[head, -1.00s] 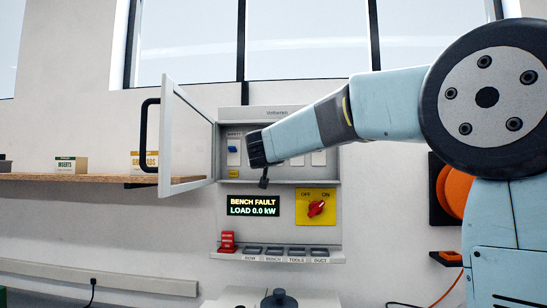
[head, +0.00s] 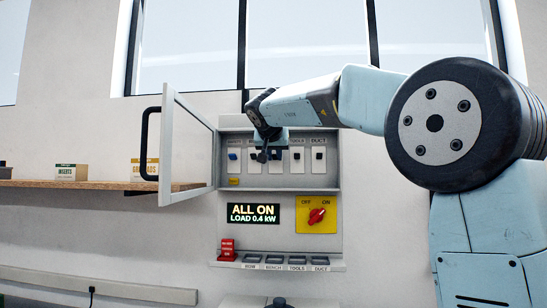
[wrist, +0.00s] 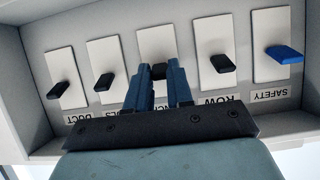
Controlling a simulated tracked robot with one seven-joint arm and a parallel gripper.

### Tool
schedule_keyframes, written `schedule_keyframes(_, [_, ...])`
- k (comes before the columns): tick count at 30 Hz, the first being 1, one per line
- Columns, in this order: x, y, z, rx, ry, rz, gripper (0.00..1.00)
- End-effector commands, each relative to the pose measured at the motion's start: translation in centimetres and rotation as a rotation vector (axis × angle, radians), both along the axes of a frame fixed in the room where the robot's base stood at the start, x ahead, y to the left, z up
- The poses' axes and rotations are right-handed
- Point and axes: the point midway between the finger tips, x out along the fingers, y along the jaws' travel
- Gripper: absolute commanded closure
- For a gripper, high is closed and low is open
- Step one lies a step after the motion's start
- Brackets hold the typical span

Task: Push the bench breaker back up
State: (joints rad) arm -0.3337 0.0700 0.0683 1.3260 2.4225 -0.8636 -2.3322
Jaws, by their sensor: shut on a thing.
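The bench breaker's black lever (wrist: 159,73) shows in the wrist view on the middle white plate, between the row and tools breakers. My gripper (wrist: 159,67) has its two blue fingers around this lever and is shut on it. The fingers partly cover the lever and its label. In the head view my gripper (head: 264,156) is at the panel, in front of the row and bench plates. The panel's display (head: 253,213) reads "ALL ON" and "LOAD 0.4 kW".
Beside it are the tools lever (wrist: 104,82), duct lever (wrist: 54,90), row lever (wrist: 222,63) and blue safety lever (wrist: 285,54). The open cabinet door (head: 186,150) stands out at left. A red rotary switch (head: 317,215) on yellow sits below.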

Motion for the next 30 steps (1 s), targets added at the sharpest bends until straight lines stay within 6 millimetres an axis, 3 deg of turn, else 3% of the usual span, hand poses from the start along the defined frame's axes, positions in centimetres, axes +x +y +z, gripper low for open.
schedule_keyframes(12, [0.33,-0.03,0.58,0.023,0.112,0.001,1.00])
schedule_keyframes(27, [0.34,-0.08,0.61,0.025,0.125,0.000,1.00])
schedule_keyframes(28, [0.34,-0.08,0.61,0.025,0.125,0.000,0.76])
schedule_keyframes(30, [0.33,-0.09,0.59,0.024,0.126,0.000,0.69])
